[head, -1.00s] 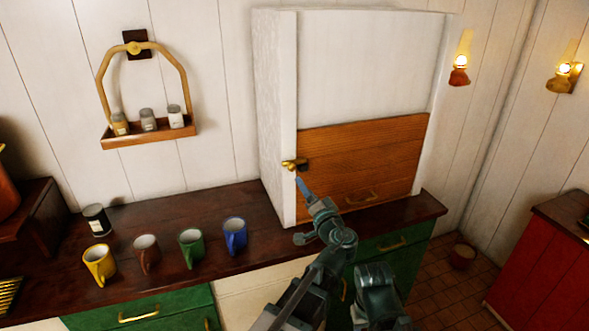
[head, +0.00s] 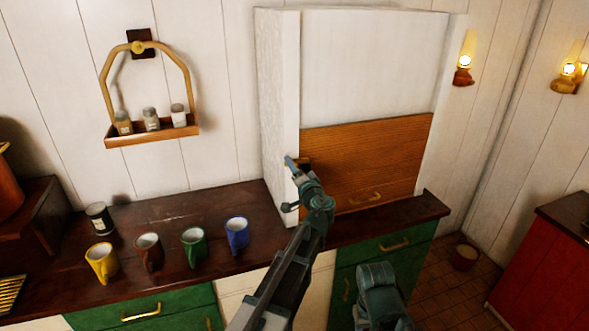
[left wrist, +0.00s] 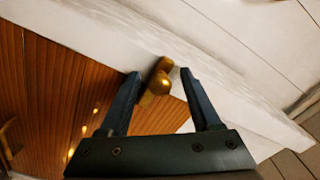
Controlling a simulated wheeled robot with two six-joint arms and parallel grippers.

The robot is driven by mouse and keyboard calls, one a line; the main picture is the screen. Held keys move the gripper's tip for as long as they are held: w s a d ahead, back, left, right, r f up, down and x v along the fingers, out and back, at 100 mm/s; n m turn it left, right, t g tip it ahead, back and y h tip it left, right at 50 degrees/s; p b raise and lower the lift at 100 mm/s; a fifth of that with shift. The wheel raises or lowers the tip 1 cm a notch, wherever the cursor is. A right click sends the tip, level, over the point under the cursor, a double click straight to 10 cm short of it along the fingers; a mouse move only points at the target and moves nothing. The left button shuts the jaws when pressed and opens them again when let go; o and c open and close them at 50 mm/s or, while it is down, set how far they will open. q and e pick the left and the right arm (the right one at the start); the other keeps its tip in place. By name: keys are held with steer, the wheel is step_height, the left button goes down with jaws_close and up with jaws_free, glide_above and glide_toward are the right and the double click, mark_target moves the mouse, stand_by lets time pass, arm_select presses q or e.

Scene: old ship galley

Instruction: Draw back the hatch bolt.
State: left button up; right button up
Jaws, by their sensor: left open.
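The brass hatch bolt (left wrist: 157,82) sits at the edge between the wooden hatch panel (head: 370,150) and the white frame post (head: 287,100). In the left wrist view the bolt's knob lies between the two fingers of my left gripper (left wrist: 159,74), which are open, with a gap on each side. In the head view my left gripper (head: 294,164) is at the left edge of the panel and hides most of the bolt. My right gripper is not in view; only part of that arm shows at the bottom.
Yellow (head: 101,263), brown (head: 148,252), green (head: 194,248) and blue (head: 237,234) mugs stand on the dark counter (head: 190,212) left of the cabinet. A wall rack (head: 152,135) holds small jars. The hatch panel has a brass handle (head: 365,199).

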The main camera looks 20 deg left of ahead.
arm_select(q)
jaws_close()
stand_by(1.4)
